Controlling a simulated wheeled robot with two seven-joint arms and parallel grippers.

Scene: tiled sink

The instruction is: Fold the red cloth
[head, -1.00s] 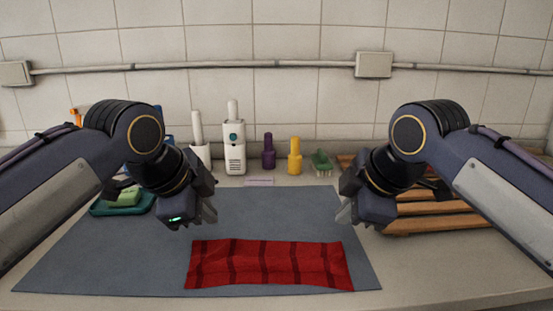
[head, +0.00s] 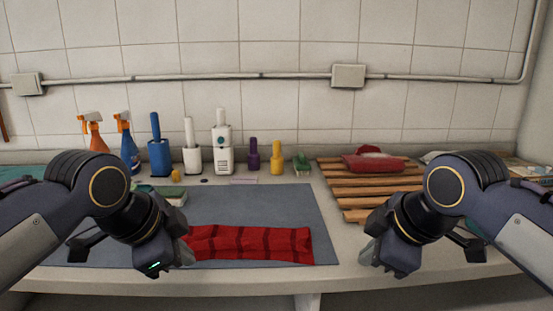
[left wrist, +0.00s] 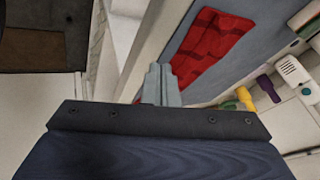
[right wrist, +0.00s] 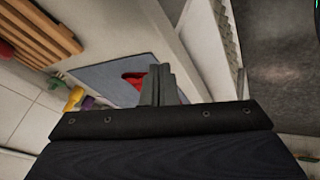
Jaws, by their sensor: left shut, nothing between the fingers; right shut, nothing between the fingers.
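The red cloth (head: 255,244) with dark stripes lies as a long, narrow strip on the grey mat (head: 285,205), near the counter's front edge. It also shows in the left wrist view (left wrist: 210,45) and partly in the right wrist view (right wrist: 135,79), where my fingers hide some of it. My left gripper (head: 184,252) is shut and empty beside the cloth's left end, covering part of it in the head view. My right gripper (head: 368,252) is shut and empty, to the right of the cloth and apart from it.
A wooden slatted rack (head: 345,190) with a rolled red cloth (head: 372,163) on it stands at the right. Spray bottles (head: 128,143), a white container (head: 222,150), purple (head: 253,155) and yellow bottles (head: 277,158) line the wall.

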